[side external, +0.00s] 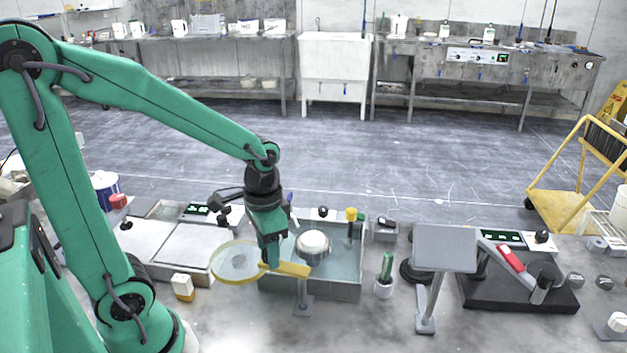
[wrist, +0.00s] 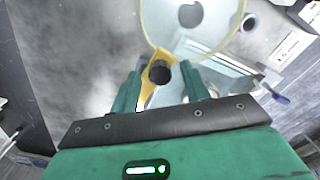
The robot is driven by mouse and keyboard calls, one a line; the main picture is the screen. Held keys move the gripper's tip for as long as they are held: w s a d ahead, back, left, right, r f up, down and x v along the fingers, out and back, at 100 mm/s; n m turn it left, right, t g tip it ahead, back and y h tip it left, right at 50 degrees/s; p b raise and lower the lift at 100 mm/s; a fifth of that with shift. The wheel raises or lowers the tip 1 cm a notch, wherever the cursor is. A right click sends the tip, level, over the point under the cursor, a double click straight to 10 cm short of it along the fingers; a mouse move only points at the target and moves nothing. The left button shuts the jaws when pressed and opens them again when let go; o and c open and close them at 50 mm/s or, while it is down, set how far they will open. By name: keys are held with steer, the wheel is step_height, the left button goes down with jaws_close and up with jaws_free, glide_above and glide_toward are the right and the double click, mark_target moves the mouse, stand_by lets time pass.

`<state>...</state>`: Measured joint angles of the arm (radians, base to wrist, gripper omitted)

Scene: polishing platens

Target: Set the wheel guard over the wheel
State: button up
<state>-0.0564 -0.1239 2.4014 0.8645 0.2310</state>
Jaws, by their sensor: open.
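The wheel guard looks to be a clear round disc with a yellow rim (side external: 238,262), on a yellow arm (side external: 293,269) carried by a grey post (side external: 303,297). It swings out to the left of a grey basin (side external: 340,287). A white round wheel-like piece (side external: 313,243) sits in the basin, uncovered. My gripper (side external: 270,260) is down at the yellow arm. In the wrist view my gripper (wrist: 162,88) is open, its fingers either side of a black knob (wrist: 160,71) on the yellow arm (wrist: 148,88). Whether they touch the knob I cannot tell.
A green-handled brush in a white pot (side external: 384,280) stands right of the basin. A grey plate on a stand (side external: 445,248) and a black-based machine (side external: 520,292) are further right.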

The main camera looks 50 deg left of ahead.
jaws_close()
steer(key=shift+w+a+m, duration=0.1)
steer(key=shift+w+m, duration=0.05)
steer(key=shift+m, duration=0.15)
steer(key=w+d+m, duration=0.1)
steer(key=w+m, duration=0.7)
steer(key=m, duration=0.7)
steer(key=shift+w+m, duration=0.3)
steer(key=shift+w, duration=0.1)
steer(key=shift+d+r, duration=0.1)
jaws_free()
stand_by(0.3)
